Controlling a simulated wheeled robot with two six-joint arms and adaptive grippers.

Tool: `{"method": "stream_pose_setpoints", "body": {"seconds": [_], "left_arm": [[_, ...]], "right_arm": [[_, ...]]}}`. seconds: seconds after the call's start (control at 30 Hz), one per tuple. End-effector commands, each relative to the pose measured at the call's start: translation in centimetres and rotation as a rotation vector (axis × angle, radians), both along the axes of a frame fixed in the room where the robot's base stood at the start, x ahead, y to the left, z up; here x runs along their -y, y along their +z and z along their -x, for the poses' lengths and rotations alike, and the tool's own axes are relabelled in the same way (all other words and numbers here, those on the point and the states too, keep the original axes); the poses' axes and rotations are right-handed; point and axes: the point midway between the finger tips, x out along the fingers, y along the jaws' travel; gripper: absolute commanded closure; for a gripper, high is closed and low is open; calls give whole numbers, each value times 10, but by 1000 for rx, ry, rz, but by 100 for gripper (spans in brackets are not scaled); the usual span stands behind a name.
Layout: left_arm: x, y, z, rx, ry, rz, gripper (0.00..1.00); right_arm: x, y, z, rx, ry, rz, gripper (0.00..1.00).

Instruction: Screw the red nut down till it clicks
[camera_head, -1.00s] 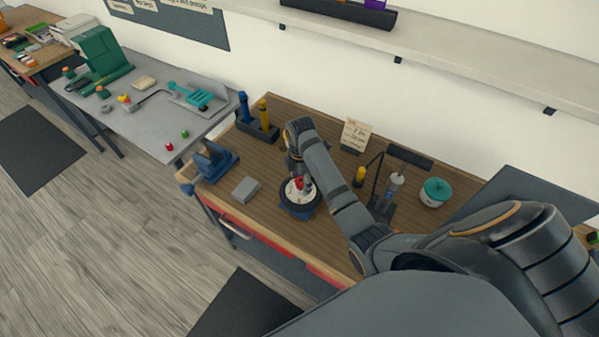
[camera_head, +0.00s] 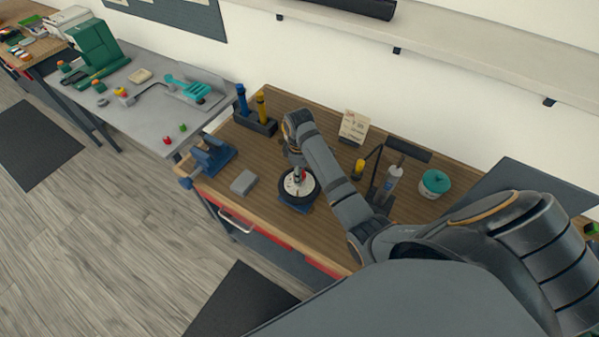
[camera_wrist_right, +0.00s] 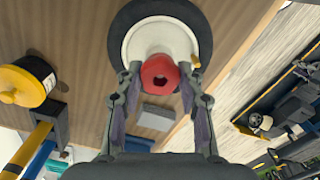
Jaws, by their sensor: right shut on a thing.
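The red nut (camera_wrist_right: 160,74) sits at the centre of a wheel with a white hub (camera_wrist_right: 140,40) and a black tyre. My right gripper (camera_wrist_right: 160,72) is shut on the nut, one finger on each side of it. In the head view the wheel (camera_head: 287,188) lies flat on a dark blue stand (camera_head: 296,207) on the wooden bench. My right arm reaches down over it from the right and the gripper is at the hub. The threads under the nut are hidden. My left gripper is not in view.
A grey table (camera_head: 140,118) is to the left.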

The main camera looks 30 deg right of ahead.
Motion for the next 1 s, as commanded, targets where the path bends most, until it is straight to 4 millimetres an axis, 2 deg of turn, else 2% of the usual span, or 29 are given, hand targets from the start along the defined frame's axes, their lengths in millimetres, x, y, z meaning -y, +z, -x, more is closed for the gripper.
{"method": "stream_pose_setpoints", "body": {"seconds": [0.5,0.63,0.87,0.9,1.0], "left_arm": [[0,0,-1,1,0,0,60],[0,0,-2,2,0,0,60],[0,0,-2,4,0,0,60],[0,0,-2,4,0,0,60],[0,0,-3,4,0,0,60]], "right_arm": [[0,1,-1,0,-1081,-2,92],[0,1,-1,0,-1216,-2,92],[-1,1,-1,1,-1232,-3,92],[-1,1,-1,1,-1232,-3,57],[-1,1,-1,0,-1231,-2,43]]}}
